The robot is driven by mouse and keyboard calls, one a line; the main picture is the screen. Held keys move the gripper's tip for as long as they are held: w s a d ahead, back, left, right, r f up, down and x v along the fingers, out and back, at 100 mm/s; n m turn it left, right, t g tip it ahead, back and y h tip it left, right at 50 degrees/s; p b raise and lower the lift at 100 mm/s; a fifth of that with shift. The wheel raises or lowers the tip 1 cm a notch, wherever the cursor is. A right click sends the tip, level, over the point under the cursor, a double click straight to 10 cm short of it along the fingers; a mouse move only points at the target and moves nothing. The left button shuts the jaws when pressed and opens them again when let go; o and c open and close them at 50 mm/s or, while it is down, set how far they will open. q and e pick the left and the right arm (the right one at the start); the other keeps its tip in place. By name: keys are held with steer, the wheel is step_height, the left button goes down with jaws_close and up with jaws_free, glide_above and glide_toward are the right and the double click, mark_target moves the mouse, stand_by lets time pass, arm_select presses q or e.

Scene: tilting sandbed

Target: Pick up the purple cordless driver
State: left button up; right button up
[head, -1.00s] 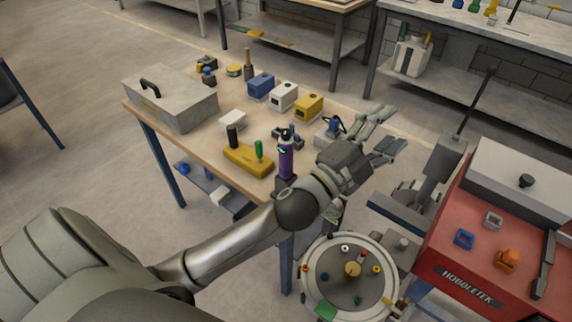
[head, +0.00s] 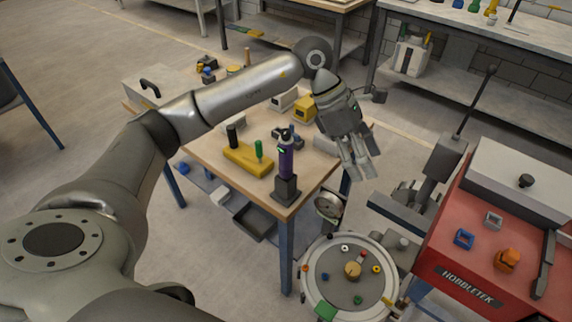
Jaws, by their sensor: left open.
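The purple cordless driver (head: 287,160) stands upright near the front right corner of the wooden bench, with a purple body, a black top and a dark block-like base (head: 286,190). My left gripper (head: 362,170) hangs to the right of the driver, past the bench's right edge, fingers pointing down. It is open and empty, and apart from the driver. My left arm comes over the bench from the left and hides part of the grey toolbox and the things behind it. My right gripper is not in view.
A yellow holder (head: 247,160) with black and green handles stands left of the driver. A yellow box (head: 303,108) and a white box (head: 284,98) stand behind. A round sandbed (head: 322,285) and a red machine (head: 480,245) stand to the right.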

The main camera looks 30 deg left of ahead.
mark_target(288, 130)
arm_select(q)
steer(key=a+r+y, duration=0.1)
steer(key=a+y, duration=0.1)
steer(key=a, duration=0.4)
steer(key=a+r+y, duration=0.1)
steer(key=a+y, duration=0.1)
steer(key=a, duration=0.4)
steer(key=a+r+n+y, duration=0.1)
steer(key=a+y, duration=0.1)
steer(key=a, duration=0.4)
steer(key=shift+w+r+g+y, duration=0.2)
steer(key=shift+r+g+y, duration=0.1)
steer(key=shift+y, duration=0.1)
steer(key=shift+a+f, duration=0.25)
steer(key=shift+f, duration=0.05)
step_height(288, 130, down, 5)
steer(key=shift+r+p, duration=0.2)
steer(key=shift+p, duration=0.35)
steer(key=f, duration=0.1)
steer(key=f+p, duration=0.1)
steer(key=f, duration=0.1)
steer(key=f+p, duration=0.1)
steer(key=shift+s+a+f, duration=0.15)
steer(key=shift+s+f, duration=0.1)
steer(key=shift+s, duration=0.1)
steer(key=shift+f, duration=0.5)
steer(key=shift+w, duration=0.1)
steer(key=c, duration=1.2)
